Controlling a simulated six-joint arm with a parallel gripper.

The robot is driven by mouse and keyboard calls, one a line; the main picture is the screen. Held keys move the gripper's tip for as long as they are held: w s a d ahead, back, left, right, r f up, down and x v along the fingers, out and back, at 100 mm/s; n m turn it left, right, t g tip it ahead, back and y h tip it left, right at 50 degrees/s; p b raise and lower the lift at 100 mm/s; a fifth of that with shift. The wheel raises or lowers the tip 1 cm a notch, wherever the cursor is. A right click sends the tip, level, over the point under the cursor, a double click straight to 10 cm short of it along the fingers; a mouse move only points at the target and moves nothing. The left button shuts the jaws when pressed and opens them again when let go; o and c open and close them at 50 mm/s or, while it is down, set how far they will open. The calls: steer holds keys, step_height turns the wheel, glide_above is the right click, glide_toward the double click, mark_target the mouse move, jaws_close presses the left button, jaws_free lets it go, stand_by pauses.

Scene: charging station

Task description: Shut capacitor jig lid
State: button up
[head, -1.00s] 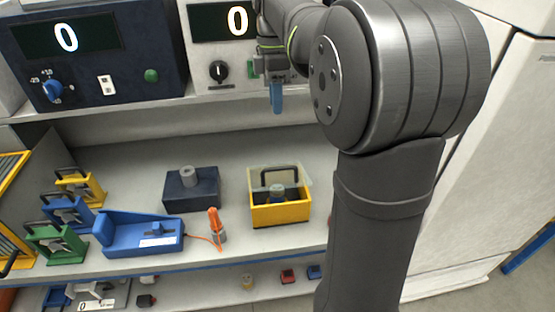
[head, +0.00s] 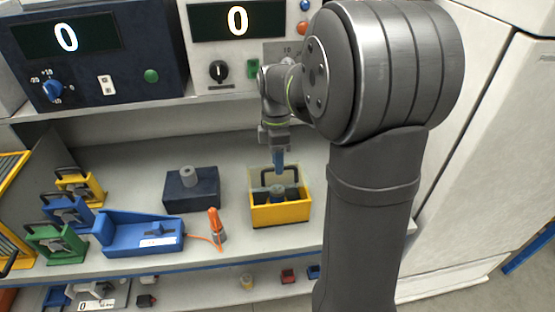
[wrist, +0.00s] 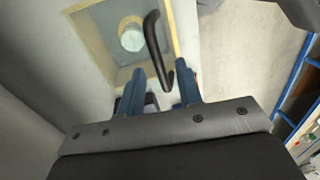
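The capacitor jig is a yellow open-topped box (head: 281,213) on the shelf, with a grey-topped blue capacitor (head: 277,191) inside. Its clear lid (head: 257,178) is raised at the back, partly hidden by my gripper. My gripper (head: 279,170) points down over the back of the jig. In the wrist view, its two blue fingers (wrist: 158,88) are apart, and the end of the black lid handle (wrist: 153,40) shows between their tips. I cannot tell whether they touch it. The jig's yellow edge (wrist: 96,55) and round capacitor top (wrist: 131,38) show beyond.
A dark block with a grey cylinder (head: 190,192) stands left of the jig. An orange-tipped probe (head: 215,225) and blue device (head: 140,235) are nearer the front left. Coloured jigs (head: 70,212) stand far left. Display units (head: 235,45) sit on the shelf above.

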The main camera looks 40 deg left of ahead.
mark_target(280, 187)
steer(key=shift+f, duration=0.15)
jaws_close()
steer(key=shift+s+d+f+t+y, duration=0.3)
steer(key=shift+s+d+f, duration=0.1)
steer(key=shift+f, duration=0.05)
steer(key=shift+s+d+f, duration=0.3)
steer(key=shift+f, duration=0.35)
steer(key=shift+s+d+f, duration=0.35)
steer(key=shift+f, duration=0.35)
steer(key=shift+s+d+f, duration=0.3)
steer(key=shift+f, duration=0.35)
jaws_free()
steer(key=shift+r, duration=0.1)
